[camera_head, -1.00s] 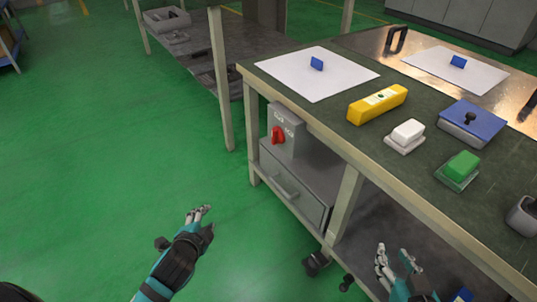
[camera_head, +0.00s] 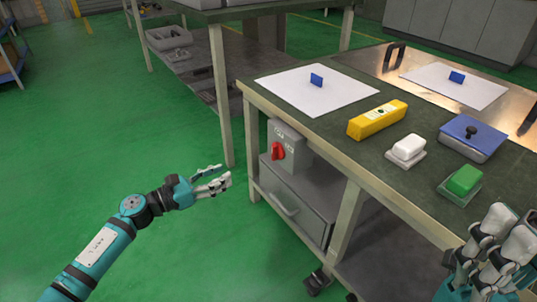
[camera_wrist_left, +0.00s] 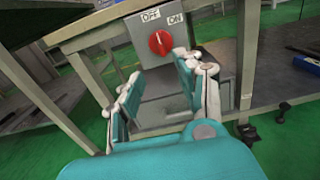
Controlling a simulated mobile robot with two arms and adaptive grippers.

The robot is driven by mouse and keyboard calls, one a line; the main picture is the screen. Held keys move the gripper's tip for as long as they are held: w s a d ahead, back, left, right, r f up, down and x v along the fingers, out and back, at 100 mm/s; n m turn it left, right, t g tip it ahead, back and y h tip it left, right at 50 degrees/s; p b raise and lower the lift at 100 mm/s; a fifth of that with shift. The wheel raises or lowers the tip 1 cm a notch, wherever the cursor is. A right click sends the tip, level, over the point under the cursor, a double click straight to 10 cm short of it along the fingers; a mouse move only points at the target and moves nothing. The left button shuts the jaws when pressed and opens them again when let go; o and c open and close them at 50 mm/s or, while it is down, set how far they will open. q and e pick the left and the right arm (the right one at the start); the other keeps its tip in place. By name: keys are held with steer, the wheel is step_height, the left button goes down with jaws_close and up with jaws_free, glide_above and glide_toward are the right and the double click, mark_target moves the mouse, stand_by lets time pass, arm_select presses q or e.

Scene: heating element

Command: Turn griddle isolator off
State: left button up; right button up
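The griddle isolator is a grey box (camera_head: 292,142) under the near left corner of the workbench, with a red rotary knob (camera_head: 278,151) on its front. In the left wrist view the knob (camera_wrist_left: 160,43) sits below the labels OFF, on the left, and ON, on the right. I cannot tell for certain which label it points to. My left gripper (camera_head: 219,180) is open and empty, to the left of the isolator and apart from it. In the left wrist view its fingers (camera_wrist_left: 160,84) frame the space just below the knob. My right gripper (camera_head: 506,232) looks open and empty by the bench's front edge.
The bench (camera_head: 330,112) carries white sheets, a yellow bar (camera_head: 377,120), a white dish (camera_head: 407,149), a blue-lidded box (camera_head: 472,136) and a green block (camera_head: 464,181). A grey drawer (camera_head: 293,205) is below the isolator. The green floor at left is clear.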

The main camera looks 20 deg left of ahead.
mark_target(272, 152)
arm_select(q)
steer(key=b+x, duration=0.2)
steer(key=x, duration=1.4)
steer(key=shift+b, duration=0.3)
jaws_close()
